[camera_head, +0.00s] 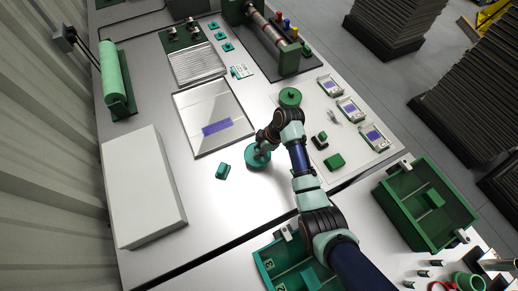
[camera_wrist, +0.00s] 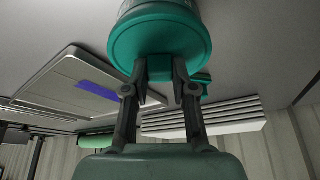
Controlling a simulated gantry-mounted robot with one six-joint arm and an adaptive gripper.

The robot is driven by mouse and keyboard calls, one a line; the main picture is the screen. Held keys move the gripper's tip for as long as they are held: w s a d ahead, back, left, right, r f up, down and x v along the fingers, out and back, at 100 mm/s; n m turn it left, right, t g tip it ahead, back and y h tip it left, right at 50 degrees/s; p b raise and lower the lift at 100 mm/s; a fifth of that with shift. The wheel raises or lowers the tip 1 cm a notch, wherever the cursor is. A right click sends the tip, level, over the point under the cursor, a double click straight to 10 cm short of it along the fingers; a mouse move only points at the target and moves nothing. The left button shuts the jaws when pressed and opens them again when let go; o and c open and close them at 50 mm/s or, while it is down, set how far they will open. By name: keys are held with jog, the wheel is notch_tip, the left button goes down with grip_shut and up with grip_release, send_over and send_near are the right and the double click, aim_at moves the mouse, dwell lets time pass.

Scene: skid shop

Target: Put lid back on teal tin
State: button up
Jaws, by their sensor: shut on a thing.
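The teal tin (camera_head: 257,160) stands on the grey bench, partly hidden by my wrist. In the wrist view the picture is upside down, and the tin's side (camera_wrist: 158,8) shows at the top edge. The round teal lid (camera_wrist: 158,42) faces my gripper and lies at the tin's mouth. I see no clear gap between lid and tin, but cannot tell whether it is fully seated. In the head view my gripper (camera_head: 262,144) is directly above the tin.
A small teal block (camera_head: 222,171) lies left of the tin. A framed tray (camera_head: 190,117) with a blue patch lies behind left. A round green knobbed thing (camera_head: 290,97) stands behind right. A white box (camera_head: 140,187) is far left. Green bins (camera_head: 425,202) stand at the front.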

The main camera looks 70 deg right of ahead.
dwell(0.3)
jog(key=o, duration=1)
jog(key=o, duration=0.5)
jog(key=shift+r, duration=0.1)
notch_tip(320, 180, up, 7)
jog(key=p, duration=0.7)
